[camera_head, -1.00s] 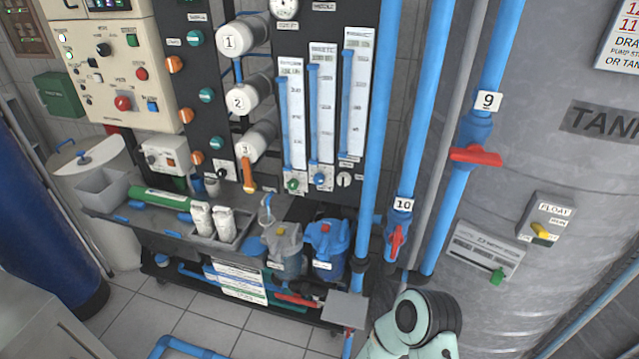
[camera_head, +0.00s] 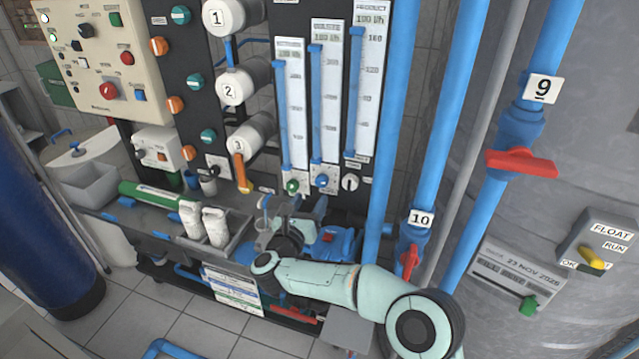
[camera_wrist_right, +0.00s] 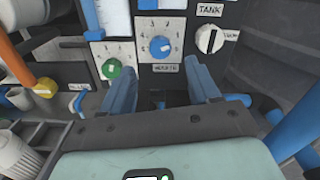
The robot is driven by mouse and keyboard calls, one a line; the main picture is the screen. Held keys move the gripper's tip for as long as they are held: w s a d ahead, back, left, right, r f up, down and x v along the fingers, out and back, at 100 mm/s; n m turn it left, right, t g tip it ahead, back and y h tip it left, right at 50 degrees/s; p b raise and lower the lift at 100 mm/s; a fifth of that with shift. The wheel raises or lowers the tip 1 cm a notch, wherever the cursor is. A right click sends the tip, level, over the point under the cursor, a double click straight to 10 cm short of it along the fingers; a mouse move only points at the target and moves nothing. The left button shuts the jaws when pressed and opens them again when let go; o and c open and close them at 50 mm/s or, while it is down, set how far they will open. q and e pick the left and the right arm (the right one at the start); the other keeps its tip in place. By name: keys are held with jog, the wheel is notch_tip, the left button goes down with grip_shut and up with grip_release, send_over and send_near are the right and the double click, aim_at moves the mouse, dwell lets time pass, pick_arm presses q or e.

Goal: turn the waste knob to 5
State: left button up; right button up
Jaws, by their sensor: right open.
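The waste knob (camera_head: 322,181) is a small blue knob on a white dial plate at the foot of the middle flow column. In the right wrist view the blue knob (camera_wrist_right: 160,47) sits above the "WASTE" label, with numbers around it and a pale mark on its face; I cannot tell exactly which number it points at. My right gripper (camera_wrist_right: 164,82) is open and empty, its two blue fingers apart just below and in front of the knob, not touching it. In the head view my right gripper (camera_head: 308,208) shows small below the panel. My left gripper is out of view.
A green knob (camera_wrist_right: 112,68) is close on the left and a black-and-white tank knob (camera_wrist_right: 209,39) close on the right. An orange-handled valve (camera_head: 242,173) is farther left. Blue pipes with red valve handles (camera_head: 521,162) stand right of the panel.

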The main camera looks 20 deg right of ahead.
aim_at(320, 183)
jog(key=p+x, duration=0.1)
jog(key=x, duration=0.7)
jog(key=shift+f+p, duration=0.1)
jog(key=shift+p, duration=0.2)
jog(key=c, duration=1)
